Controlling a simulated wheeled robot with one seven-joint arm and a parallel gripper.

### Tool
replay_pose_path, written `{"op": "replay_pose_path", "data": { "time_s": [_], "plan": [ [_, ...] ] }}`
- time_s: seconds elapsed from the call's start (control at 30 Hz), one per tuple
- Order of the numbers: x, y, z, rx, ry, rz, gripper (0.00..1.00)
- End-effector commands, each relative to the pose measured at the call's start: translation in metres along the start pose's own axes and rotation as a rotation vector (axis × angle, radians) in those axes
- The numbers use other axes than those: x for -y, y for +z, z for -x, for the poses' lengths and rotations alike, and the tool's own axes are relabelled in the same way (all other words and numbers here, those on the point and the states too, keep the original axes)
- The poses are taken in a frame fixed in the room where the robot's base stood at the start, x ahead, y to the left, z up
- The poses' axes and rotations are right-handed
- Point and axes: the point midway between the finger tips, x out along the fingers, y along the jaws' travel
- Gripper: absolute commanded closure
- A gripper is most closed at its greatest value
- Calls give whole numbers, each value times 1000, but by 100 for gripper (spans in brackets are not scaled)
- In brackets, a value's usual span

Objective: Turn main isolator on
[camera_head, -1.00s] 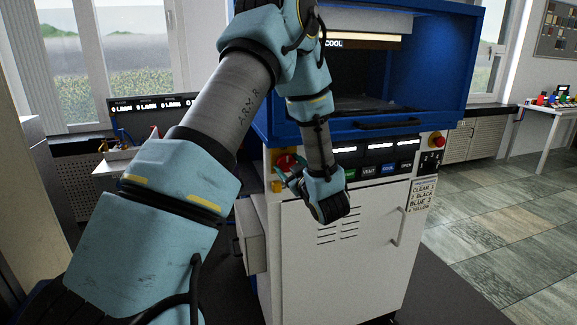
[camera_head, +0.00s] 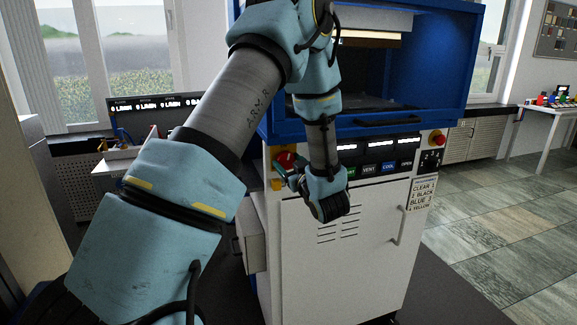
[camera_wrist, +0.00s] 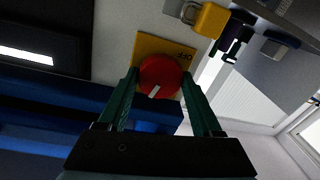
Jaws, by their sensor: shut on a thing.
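The main isolator is a red rotary knob (camera_wrist: 160,77) on a yellow plate (camera_wrist: 150,46). In the head view the knob (camera_head: 286,158) sits at the upper left of the white press cabinet front. My gripper (camera_wrist: 158,92) has its green fingers on either side of the knob and is shut on it. A short white mark on the knob's face lies slanted in the wrist view. In the head view my gripper (camera_head: 291,176) is at the knob's lower edge, partly hiding it.
A control panel (camera_head: 378,162) with displays and VENT, COOL and OPEN buttons lies right of the knob. A red emergency button (camera_head: 438,139) is at the far right. A yellow padlock (camera_wrist: 211,20) is close to the plate. The blue press chamber (camera_head: 440,75) stands above.

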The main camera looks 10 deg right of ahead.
Motion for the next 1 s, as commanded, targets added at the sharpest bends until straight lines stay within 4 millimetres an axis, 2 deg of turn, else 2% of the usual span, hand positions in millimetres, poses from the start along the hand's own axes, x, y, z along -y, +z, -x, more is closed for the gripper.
{"op": "replay_pose_path", "data": {
  "time_s": [1.0],
  "plan": [
    [1,1,1,-62,33,-963,89]
  ]
}}
